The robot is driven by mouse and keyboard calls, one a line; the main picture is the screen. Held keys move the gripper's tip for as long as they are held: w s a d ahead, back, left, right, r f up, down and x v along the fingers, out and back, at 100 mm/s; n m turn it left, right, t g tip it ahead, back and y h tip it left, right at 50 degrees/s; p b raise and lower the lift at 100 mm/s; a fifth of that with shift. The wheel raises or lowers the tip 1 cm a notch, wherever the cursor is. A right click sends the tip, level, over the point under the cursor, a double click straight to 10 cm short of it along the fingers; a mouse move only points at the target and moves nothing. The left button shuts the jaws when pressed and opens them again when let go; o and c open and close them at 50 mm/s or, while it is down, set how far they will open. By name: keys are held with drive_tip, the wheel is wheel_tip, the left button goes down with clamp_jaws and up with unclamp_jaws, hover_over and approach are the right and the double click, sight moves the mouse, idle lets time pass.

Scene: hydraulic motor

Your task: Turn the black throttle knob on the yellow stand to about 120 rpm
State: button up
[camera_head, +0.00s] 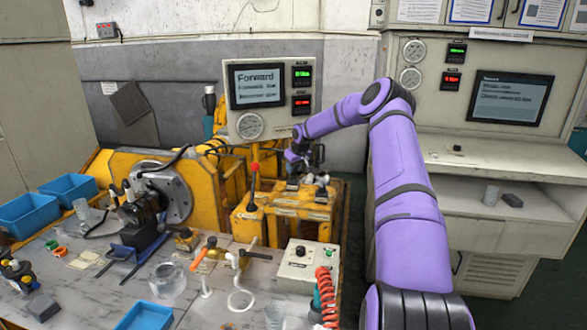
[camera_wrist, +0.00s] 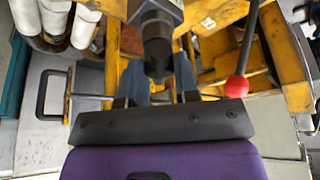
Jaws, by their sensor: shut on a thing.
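The yellow stand (camera_head: 285,214) is in the middle of the head view, at the back of the workbench. My gripper (camera_head: 300,165) reaches over its top from the right, and the arm partly hides the contact there. In the wrist view, my gripper's two grey fingers (camera_wrist: 160,85) are closed around the black throttle knob (camera_wrist: 157,52). Only the knob's upper part shows between and above the fingers. The display panel (camera_head: 270,100) behind has a screen reading "Forward", a green readout, a red readout and a dial; the small digits are too blurred to read.
A lever with a red ball (camera_wrist: 236,87) stands close to the right of my fingers in the wrist view; it also shows in the head view (camera_head: 254,169). A grey control box (camera_head: 299,265), an orange-handled valve (camera_head: 200,256) and blue bins (camera_head: 28,214) are on the bench.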

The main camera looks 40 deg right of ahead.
drive_tip(key=shift+m, duration=0.4)
idle(0.4)
drive_tip(key=shift+r+m+h, duration=0.1)
drive_tip(key=shift+m+h, duration=0.4)
drive_tip(key=shift+m, duration=0.4)
drive_tip(key=shift+m+g+h, duration=0.4)
drive_tip(key=shift+m+h, duration=0.3)
drive_tip(key=shift+m, duration=1)
drive_tip(key=o, duration=1)
drive_tip(key=shift+c, duration=0.2)
